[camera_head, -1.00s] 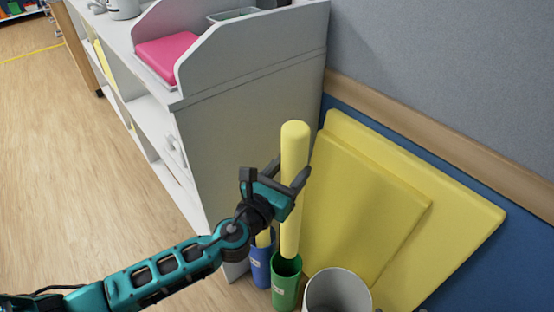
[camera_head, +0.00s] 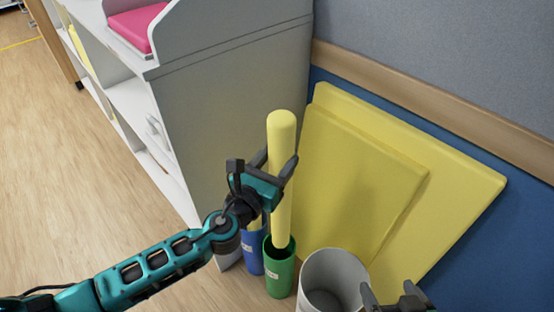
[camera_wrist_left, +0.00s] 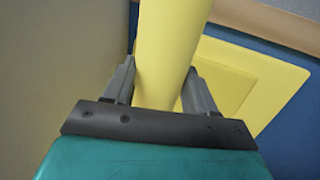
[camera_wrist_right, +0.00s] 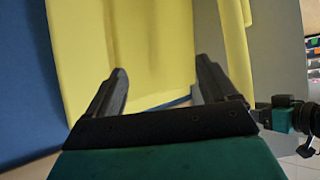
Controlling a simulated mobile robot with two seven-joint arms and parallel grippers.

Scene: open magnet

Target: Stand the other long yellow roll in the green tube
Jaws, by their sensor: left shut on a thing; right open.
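A long yellow roll (camera_head: 281,135) stands upright, with my left gripper (camera_head: 276,168) shut around its upper middle. Its lower end is at the mouth of the green tube (camera_head: 281,272) and appears to be inside the rim; how deep is hidden. The roll also fills the middle of the left wrist view (camera_wrist_left: 168,50), between both fingers. Another yellow roll (camera_head: 255,224) stands in the blue tube (camera_head: 252,255), mostly hidden behind my left gripper. My right gripper (camera_head: 392,298) is open and empty at the lower right; its spread fingers also show in the right wrist view (camera_wrist_right: 160,90).
A grey-white bin (camera_head: 333,275) stands right of the green tube. Yellow panels (camera_head: 360,180) lean against the blue and grey wall behind. A white shelf unit (camera_head: 235,110) with a pink item (camera_head: 137,25) stands left of the roll. The wooden floor at left is clear.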

